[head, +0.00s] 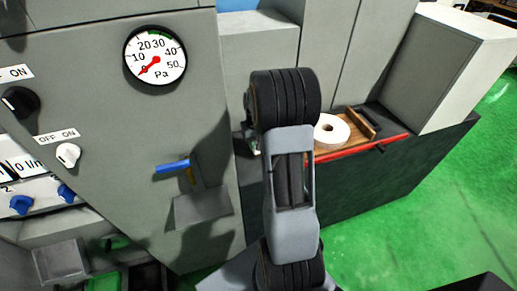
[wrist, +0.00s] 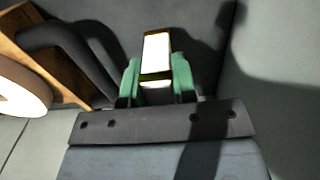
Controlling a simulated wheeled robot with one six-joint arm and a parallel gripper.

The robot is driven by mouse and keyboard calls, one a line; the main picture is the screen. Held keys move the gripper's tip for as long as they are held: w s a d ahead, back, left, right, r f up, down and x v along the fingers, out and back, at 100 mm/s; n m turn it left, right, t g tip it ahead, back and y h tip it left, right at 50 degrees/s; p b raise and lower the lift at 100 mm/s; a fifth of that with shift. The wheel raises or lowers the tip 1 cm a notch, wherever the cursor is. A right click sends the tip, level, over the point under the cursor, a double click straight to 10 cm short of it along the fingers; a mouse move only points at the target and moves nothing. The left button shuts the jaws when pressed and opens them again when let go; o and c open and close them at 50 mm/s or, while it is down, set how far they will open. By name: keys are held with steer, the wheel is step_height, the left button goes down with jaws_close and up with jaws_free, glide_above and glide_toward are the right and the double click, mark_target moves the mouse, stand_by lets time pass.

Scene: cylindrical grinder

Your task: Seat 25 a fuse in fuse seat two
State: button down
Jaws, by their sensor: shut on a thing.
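In the wrist view, my gripper (wrist: 156,78) has its two green fingers closed on a small pale block with a brass-coloured edge, which looks like the fuse (wrist: 156,52). It stands up between the fingers and its far end shows above them. In the head view, my own arm covers most of the gripper and the fuse is hidden. Fuse seat two cannot be made out in either view.
A wooden tray (head: 357,124) with a white ring (head: 331,131) lies beyond my arm, behind a red rail (head: 365,147). A grey panel with a pressure gauge (head: 154,56), knobs and a blue-handled lever (head: 173,167) stands left. Green floor is open at right.

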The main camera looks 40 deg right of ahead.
steer(key=shift+f, duration=2.15)
steer(key=shift+f, duration=0.15)
steer(key=c, duration=0.9)
jaws_free()
